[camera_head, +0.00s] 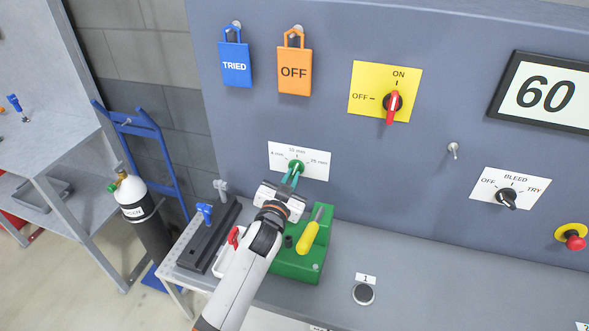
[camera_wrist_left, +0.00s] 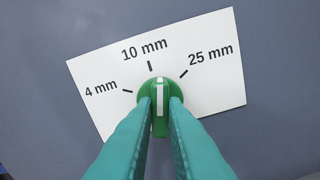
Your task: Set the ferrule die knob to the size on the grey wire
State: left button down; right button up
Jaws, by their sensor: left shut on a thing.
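The green die knob (camera_head: 296,165) sits on a white card (camera_head: 318,166) on the grey-blue panel, marked 4 mm, 10 mm and 25 mm. In the left wrist view the knob (camera_wrist_left: 159,88) has a white pointer line. It points between the 10 mm and 25 mm marks, closer to 10 mm. My left gripper (camera_head: 291,176) is shut on the knob, its teal fingers (camera_wrist_left: 160,112) on either side of it. I cannot make out the grey wire or its size in either view. My right gripper is not in view.
A green block (camera_head: 291,264) with a yellow-handled tool (camera_head: 309,236) stands on the bench below the knob. A black rail fixture (camera_head: 212,242) lies to its left. A red-handled switch (camera_head: 393,103) and a BLEED knob (camera_head: 506,197) are further right on the panel.

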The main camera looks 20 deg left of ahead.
pick_arm(q)
jog(key=m, duration=0.7)
jog(key=shift+m, duration=0.3)
jog(key=shift+p, duration=0.3)
jog(key=shift+m, duration=0.5)
jog(key=c, duration=1.3)
grip_release()
